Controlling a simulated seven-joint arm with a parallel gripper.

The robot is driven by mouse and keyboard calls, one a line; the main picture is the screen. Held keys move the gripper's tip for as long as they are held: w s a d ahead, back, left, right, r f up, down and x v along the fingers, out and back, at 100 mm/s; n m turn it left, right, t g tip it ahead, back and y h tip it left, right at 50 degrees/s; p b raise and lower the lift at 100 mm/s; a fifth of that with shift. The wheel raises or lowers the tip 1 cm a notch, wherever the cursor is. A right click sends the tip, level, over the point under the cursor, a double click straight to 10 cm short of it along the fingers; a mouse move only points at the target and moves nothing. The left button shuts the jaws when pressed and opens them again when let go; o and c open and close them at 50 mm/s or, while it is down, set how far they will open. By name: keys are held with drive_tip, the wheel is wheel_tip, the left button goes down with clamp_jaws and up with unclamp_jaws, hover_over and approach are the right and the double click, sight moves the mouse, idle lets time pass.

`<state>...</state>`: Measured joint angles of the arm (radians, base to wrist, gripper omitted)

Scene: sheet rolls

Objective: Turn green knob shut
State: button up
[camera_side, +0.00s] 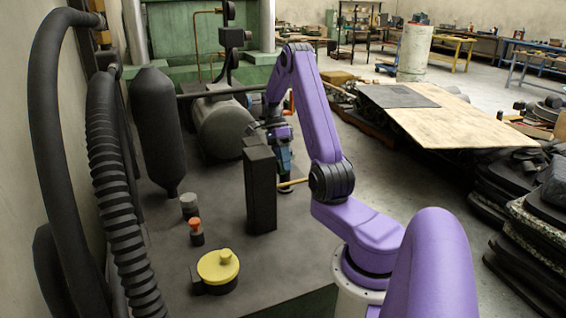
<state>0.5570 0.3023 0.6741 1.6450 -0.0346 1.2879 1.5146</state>
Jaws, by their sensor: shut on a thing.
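My gripper (283,178) points down behind and to the right of a tall black box (260,190), low over the dark bench top (200,258). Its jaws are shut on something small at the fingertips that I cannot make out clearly. A thin tan rod (293,182) sticks out to the right beside the fingers. No green knob can be told apart in this view; the box and my gripper cover part of that area.
A yellow round knob (218,266) and an orange-topped knob (195,228) stand on the bench at the front left, with a grey cylinder (189,205) behind. A dark hanging bag (157,130), a ribbed hose (118,210) and a grey tank (222,125) crowd the left and back.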

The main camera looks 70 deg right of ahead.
drive_tip(key=shift+w+d+g+y, duration=0.1)
drive_tip(key=shift+g+y, duration=0.3)
idle(0.3)
drive_tip(key=o, duration=1)
drive_tip(key=shift+o, duration=0.2)
drive_tip(key=v, duration=1.2)
drive_tip(key=shift+f, duration=0.1)
